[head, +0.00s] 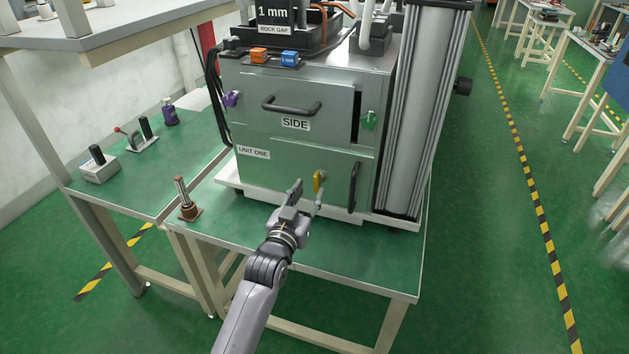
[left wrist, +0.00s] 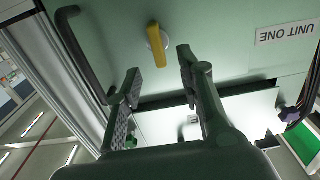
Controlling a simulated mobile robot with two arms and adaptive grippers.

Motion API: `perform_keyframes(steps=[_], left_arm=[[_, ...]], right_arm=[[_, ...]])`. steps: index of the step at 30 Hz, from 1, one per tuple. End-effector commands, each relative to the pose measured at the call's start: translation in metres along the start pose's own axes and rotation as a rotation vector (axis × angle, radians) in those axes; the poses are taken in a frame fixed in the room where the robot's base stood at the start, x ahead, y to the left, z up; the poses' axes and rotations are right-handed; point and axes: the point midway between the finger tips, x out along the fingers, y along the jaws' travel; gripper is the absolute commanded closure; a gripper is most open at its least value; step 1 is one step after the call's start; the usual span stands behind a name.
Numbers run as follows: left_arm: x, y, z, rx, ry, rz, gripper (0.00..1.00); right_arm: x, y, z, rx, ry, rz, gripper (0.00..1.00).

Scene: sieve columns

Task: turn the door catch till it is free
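The door catch is a yellow lever (head: 319,181) on the lower grey-green door (head: 285,178) labelled UNIT ONE. It stands about upright in the head view. In the left wrist view the yellow lever (left wrist: 157,45) sits on a pale round base, just beyond the fingertips. My left gripper (head: 307,193) is open in front of the door, its fingers (left wrist: 158,66) spread to either side of the lever's line. Nothing is between them, and I see no clear contact with the catch. My right gripper is not in view.
A black vertical handle (head: 355,187) is on the door, right of the catch. Above is the SIDE panel with a black handle (head: 291,107) and a green knob (head: 369,120). A metal post on a brown base (head: 187,206) stands on the green bench, left of my arm.

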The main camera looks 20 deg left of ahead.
Motion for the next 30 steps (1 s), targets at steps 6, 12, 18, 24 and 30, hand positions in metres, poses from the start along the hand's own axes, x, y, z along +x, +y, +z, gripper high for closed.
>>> perform_keyframes(steps=[6,12,18,24,30], left_arm=[[0.037,0.0,-0.001,0.0,0.001,0.0,0.65],[0.052,0.0,0.0,0.0,0.0,0.0,0.65],[0.054,0.0,0.001,-0.001,0.0,0.0,0.65],[0.054,0.0,0.0,-0.001,0.0,0.0,0.7],[0.054,0.0,0.0,-0.001,0.0,0.0,0.83]], right_arm=[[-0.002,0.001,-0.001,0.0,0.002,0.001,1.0],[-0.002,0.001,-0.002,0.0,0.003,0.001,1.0],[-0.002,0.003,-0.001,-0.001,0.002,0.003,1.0],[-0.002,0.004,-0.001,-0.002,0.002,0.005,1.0],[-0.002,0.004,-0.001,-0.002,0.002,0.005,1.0]])
